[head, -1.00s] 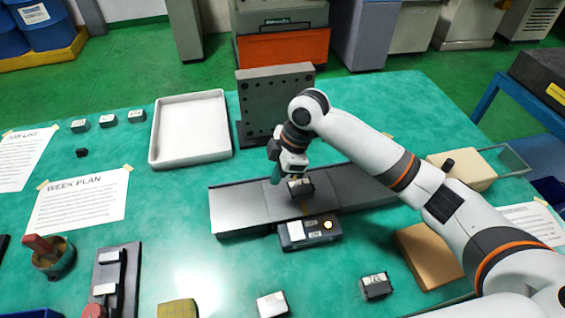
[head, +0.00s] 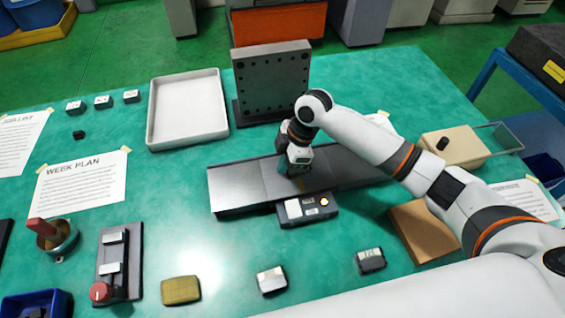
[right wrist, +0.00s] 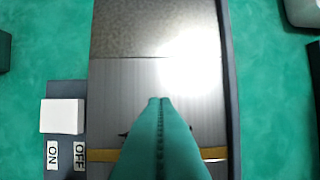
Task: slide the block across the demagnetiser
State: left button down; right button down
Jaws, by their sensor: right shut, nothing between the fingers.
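The demagnetiser is a long grey plate (head: 236,185) on the bench with a dark switch box (head: 307,210) on its near side. The box has a white switch and a lit yellowish lamp. In the right wrist view the plate (right wrist: 150,75) has a yellow line across it, and ON and OFF labels (right wrist: 66,156) lie beside it. My right gripper (head: 292,174) is low over the middle of the plate; its green fingers (right wrist: 160,100) are shut together and empty. I cannot make out the block on the plate; small dark edges beside the fingers are unclear. My left gripper is out of view.
Two labelled blocks (head: 271,280) and (head: 370,260) lie in front. A white tray (head: 188,108) and an upright drilled plate (head: 271,82) stand behind. A brown block (head: 425,232) and a beige box (head: 455,146) are at right.

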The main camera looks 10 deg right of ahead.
jog(key=d+p, duration=0.2)
jog(key=d, duration=0.6)
jog(key=shift+d+r, duration=0.1)
jog(key=shift+d, duration=0.1)
jog(key=d, duration=1.1)
jog(key=shift+s+d+p, duration=0.15)
jog(key=shift+s+p, duration=0.05)
jog(key=shift+p, duration=0.1)
jog(key=a+p, duration=0.2)
jog(key=a, duration=0.1)
jog(key=shift+a+r, duration=0.15)
jog(key=shift+a, duration=0.05)
jog(key=shift+w+a+r, duration=0.1)
jog(key=shift+a+r, duration=0.05)
jog(key=shift+r, duration=0.05)
jog(key=b+v, duration=0.2)
jog(key=v, duration=0.7)
